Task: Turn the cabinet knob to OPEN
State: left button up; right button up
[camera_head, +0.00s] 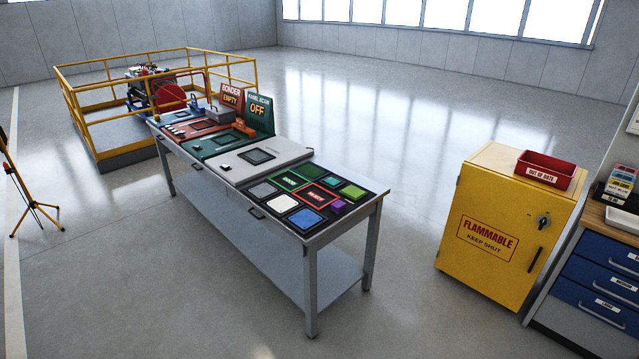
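The yellow flammable cabinet (488,237) stands on the floor at the right, with its door shut. Its dark knob (543,221) is on the upper right of the door front, on a small light plate. The knob is too small to read its position or any label. A dark vertical handle (534,260) sits below the knob. Neither of my grippers shows in this view.
A red bin (544,169) sits on the cabinet top. A blue-drawer workbench (600,274) stands close on the cabinet's right. A long grey table (345,212) with panels stands left of it, with clear floor (408,262) between. A yellow-railed platform (117,143) is at the back left.

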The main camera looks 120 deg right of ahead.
aim_at(543, 222)
jog(key=z, duration=5.35)
jog(key=i+l+z, duration=0.25)
jog(key=i, duration=1.2)
jog(key=j, duration=0.15)
